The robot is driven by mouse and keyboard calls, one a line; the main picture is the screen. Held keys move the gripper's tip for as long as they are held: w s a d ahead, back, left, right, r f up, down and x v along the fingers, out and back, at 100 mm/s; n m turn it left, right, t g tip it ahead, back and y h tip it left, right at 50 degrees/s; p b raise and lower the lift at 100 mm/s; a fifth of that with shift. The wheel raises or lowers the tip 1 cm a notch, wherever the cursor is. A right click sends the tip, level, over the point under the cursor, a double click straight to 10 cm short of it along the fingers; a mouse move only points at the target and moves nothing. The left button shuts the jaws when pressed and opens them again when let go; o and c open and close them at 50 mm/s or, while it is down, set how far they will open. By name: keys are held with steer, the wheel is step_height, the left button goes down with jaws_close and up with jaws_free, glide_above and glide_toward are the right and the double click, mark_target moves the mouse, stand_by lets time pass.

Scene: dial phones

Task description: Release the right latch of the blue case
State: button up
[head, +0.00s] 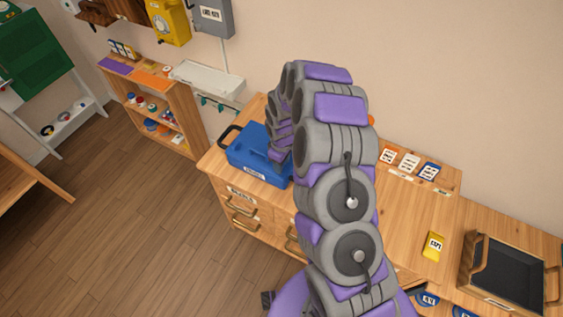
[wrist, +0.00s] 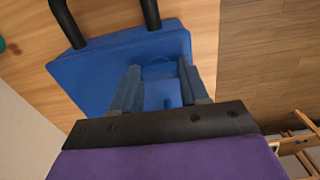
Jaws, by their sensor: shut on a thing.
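The blue case (head: 250,150) lies on the wooden cabinet top, with its dark handle toward the left. My arm hides its right end in the head view. In the wrist view the blue case (wrist: 95,75) fills the upper middle, with the handle at the top. My gripper (wrist: 158,67) is over the case, its two fingers apart with a small blue part (wrist: 160,95) of the case between them. The gripper is shut on this part, which looks like a latch. The exact contact is hard to see. In the head view the fingers are hidden behind my arm.
The cabinet (head: 262,208) has drawers with brass handles. Cards (head: 409,163) and a yellow box (head: 433,246) lie to the right of my arm. A dark tray (head: 507,278) stands at the far right. A low shelf (head: 158,105) is at the left, with open floor before it.

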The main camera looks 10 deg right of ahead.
steer(key=shift+n, duration=0.3)
steer(key=o, duration=1.1)
steer(key=shift+c, duration=0.2)
steer(key=shift+r, duration=0.1)
step_height(320, 180, up, 17)
steer(key=shift+p, duration=0.4)
steer(key=shift+r, duration=0.1)
